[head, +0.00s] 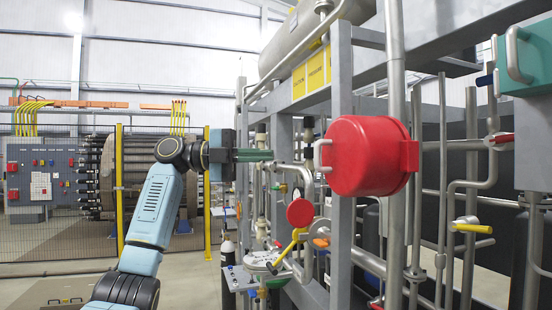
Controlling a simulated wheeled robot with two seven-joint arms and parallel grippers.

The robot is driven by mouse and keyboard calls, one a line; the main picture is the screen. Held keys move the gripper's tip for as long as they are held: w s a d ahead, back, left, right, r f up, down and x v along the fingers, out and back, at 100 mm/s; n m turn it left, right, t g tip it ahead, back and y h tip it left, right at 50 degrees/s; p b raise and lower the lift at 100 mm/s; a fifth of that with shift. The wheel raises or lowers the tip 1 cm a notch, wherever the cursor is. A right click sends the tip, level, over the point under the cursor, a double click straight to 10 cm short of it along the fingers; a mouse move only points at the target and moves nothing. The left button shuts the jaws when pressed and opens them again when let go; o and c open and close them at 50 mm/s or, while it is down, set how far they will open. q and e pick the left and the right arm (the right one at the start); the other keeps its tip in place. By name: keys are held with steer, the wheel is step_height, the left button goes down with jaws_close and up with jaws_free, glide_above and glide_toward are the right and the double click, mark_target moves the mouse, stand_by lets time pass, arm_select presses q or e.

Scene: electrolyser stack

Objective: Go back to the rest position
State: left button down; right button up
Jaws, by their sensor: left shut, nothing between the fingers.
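My left arm rises from the bottom left, and my left gripper (268,155) points to the right at its end. Its fingers look closed together, with nothing held in them. It is a little left of a red round housing (365,156) on the grey frame, apart from it as far as I can tell. My right gripper does not show.
A grey steel frame (341,200) with pipes fills the right side. A valve with a yellow handle (287,248) sits below the gripper. A teal box (525,62) is at the upper right. A mesh fence with yellow posts (119,190) stands behind my arm. Open floor shows at lower left.

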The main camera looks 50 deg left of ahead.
arm_select(q)
steer(key=shift+a, duration=0.35)
